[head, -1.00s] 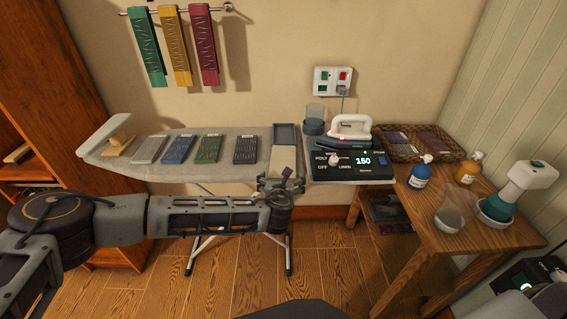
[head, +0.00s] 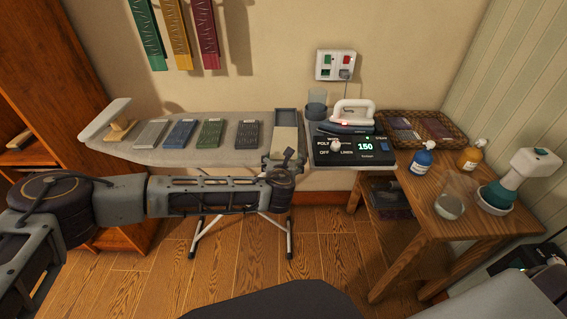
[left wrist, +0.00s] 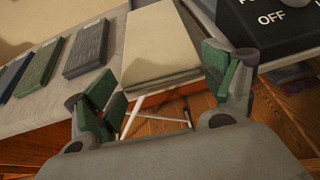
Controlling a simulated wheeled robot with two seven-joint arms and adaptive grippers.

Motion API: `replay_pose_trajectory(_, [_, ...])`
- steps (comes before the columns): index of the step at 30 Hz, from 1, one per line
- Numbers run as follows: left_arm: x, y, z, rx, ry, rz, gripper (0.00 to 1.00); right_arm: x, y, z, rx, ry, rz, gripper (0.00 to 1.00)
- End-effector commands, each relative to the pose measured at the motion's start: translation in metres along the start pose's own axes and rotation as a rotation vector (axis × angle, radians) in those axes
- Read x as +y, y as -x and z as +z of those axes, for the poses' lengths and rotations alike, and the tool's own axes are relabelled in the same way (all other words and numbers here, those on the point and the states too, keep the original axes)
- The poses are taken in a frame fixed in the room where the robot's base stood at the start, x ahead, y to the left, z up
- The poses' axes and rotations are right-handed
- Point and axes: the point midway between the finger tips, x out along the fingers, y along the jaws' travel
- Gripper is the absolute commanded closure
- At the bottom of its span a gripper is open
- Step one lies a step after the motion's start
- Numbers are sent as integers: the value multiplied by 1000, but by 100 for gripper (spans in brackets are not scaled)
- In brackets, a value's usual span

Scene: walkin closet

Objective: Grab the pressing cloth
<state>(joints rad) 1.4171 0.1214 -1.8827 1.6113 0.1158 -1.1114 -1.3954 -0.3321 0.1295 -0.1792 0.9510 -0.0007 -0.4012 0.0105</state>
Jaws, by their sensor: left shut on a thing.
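A cream folded cloth (head: 285,141), which I take for the pressing cloth, lies at the right end of the grey ironing board (head: 230,155). It also fills the upper middle of the left wrist view (left wrist: 158,45), stacked in flat layers. My left gripper (head: 290,163) is at the near end of the cloth. The exact contact is partly hidden in the head view. My right gripper is not in view.
A control box (head: 345,148) with a white-handled iron (head: 352,112) stands just right of the cloth. Several folded dark cloths (head: 211,134) lie left on the board. A wooden table (head: 425,205) at right holds bottles and a wicker tray (head: 447,138).

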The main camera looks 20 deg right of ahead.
Motion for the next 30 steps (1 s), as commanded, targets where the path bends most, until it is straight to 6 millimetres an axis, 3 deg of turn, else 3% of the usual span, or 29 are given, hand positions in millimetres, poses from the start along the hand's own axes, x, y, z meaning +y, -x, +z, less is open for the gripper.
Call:
replay_pose_trajectory(15, [0,28,66,-1,1,-1,40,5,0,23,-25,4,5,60])
replay_pose_trajectory(21, [0,32,77,-1,-1,-1,40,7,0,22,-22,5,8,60])
replay_pose_trajectory(30, [0,32,78,-1,0,-1,40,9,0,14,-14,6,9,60])
